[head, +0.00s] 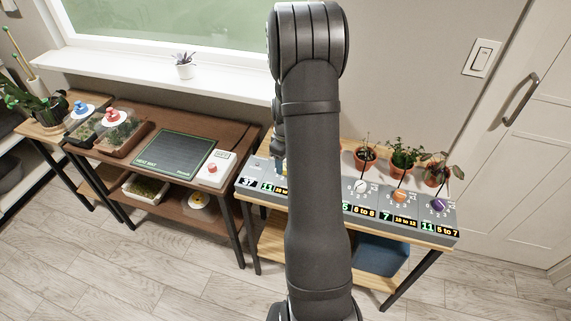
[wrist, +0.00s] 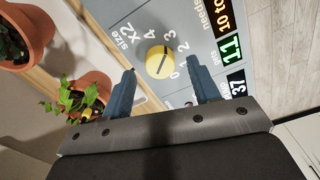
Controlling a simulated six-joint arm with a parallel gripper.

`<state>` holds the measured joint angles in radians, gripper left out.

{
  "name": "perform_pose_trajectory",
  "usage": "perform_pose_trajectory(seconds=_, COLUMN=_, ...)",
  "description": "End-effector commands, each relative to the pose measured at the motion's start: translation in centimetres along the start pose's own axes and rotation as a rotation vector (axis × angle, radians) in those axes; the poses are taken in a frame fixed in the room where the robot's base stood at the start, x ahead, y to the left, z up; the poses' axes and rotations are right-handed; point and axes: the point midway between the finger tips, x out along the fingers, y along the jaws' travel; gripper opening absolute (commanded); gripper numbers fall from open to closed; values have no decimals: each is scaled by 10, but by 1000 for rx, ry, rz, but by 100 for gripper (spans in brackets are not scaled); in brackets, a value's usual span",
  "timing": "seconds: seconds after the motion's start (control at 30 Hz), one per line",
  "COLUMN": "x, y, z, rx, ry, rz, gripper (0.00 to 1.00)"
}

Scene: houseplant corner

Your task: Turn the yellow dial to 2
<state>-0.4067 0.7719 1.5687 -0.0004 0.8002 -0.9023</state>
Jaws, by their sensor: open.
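The yellow dial (wrist: 158,64) shows near the top middle of the wrist view, on a grey panel (wrist: 205,22) marked "X2 size". The numbers 0, 2, 3 and 4 are readable around it. In the head view my arm hides most of the dial and gripper.
Number displays (wrist: 231,47) sit right of the dial. The long grey panel (head: 455,222) also carries white (head: 361,186), orange (head: 399,195) and purple (head: 438,204) dials. Potted plants (head: 404,158) stand behind it. A brown table (head: 245,140) with a black pad (head: 175,153) stands left.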

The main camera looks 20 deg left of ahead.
Motion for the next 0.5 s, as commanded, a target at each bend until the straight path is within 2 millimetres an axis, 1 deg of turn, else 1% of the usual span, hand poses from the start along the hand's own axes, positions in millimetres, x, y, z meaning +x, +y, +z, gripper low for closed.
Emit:
perform_pose_trajectory(seconds=0.07, x=9, y=0, z=0, rx=0, ry=-1, rz=-2, gripper=56)
perform_pose_trajectory(seconds=0.2, x=16, y=0, z=0, rx=0, ry=0, rz=0, gripper=56)
perform_pose_trajectory(seconds=0.47, x=16, y=0, z=0, rx=0, ry=0, rz=0, gripper=56)
perform_pose_trajectory(seconds=0.5, x=16, y=0, z=0, rx=0, ry=0, rz=0, gripper=50)
